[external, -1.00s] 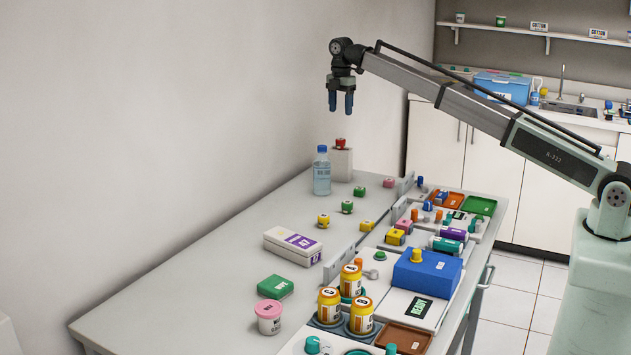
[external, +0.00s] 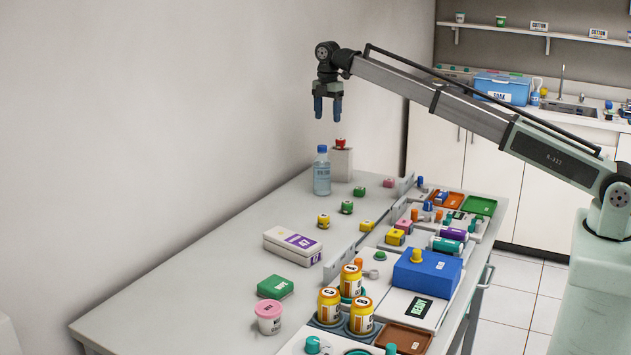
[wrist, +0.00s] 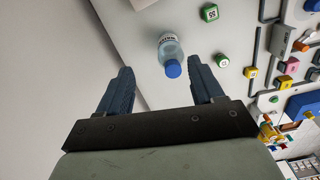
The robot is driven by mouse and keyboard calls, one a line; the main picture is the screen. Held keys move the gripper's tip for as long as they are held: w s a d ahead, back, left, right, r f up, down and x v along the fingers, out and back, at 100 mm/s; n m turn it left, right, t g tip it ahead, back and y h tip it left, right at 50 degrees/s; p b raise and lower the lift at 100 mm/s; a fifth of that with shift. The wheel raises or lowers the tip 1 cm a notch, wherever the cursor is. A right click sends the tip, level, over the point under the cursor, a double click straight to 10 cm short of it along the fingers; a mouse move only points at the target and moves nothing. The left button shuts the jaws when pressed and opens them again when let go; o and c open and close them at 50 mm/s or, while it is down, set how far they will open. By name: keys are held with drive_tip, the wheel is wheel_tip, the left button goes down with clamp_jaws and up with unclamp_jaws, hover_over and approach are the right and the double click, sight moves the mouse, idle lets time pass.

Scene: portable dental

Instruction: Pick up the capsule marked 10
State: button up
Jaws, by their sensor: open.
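Several small capsules lie on the table, and I cannot make out which is marked 10. In the external view they are a green one (external: 347,207), another green one (external: 359,191), a yellow one (external: 323,221), another yellow one (external: 367,225) and a pink one (external: 388,183). A red one (external: 340,143) sits on a white block. The wrist view shows a green capsule (wrist: 210,12) with a two-digit label, a second green one (wrist: 222,60) and a yellow one (wrist: 250,72). My gripper (external: 328,107) is open and empty, high above the table's far end.
A clear blue-capped bottle (external: 322,175) stands below my gripper, near the white block (external: 342,165). A white box (external: 293,247), a green box (external: 275,287) and a pink-lidded jar (external: 269,318) lie nearer. Trays and jars crowd the right side. The left tabletop is clear.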

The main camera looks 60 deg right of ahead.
drive_tip(key=s+a+f+n, duration=0.1)
drive_tip(key=a+f, duration=0.1)
drive_tip(key=a, duration=0.9)
hover_over(324, 216)
drive_tip(key=shift+f, duration=3.95)
wheel_tip(324, 216, down, 13)
drive_tip(key=shift+w+f, duration=0.1)
drive_tip(key=shift+f, duration=0.1)
drive_tip(key=shift+c, duration=0.3)
drive_tip(key=c, duration=1)
